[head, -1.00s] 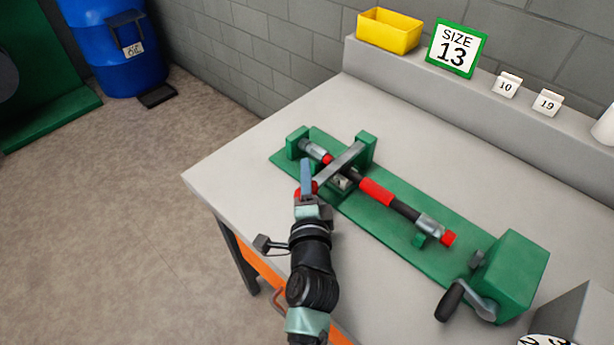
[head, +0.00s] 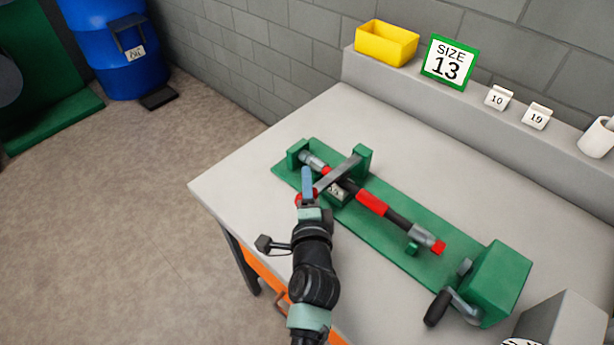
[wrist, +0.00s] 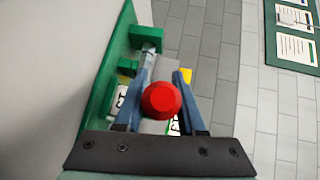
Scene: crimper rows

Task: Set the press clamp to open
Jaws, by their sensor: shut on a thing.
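The green press (head: 385,235) lies on the grey bench. Its clamp is a grey metal bar (head: 340,172) lying across a black hose with red bands (head: 371,203), running from a green post (head: 362,160) toward the front. The bar's front end carries a red knob, which shows in the wrist view (wrist: 161,100) between the fingers. My gripper (head: 305,190) is shut on the red knob at the bench's front side. In the wrist view the gripper (wrist: 160,95) has one blue finger on each side of the knob. The gripper partly hides the knob in the head view.
A green block with a black-handled crank (head: 437,308) stands at the press's right end. On the back ledge are a yellow bin (head: 386,44), a "SIZE 13" sign (head: 448,62), tags 10 and 19, and a white cup (head: 597,138). The bench's left part is clear.

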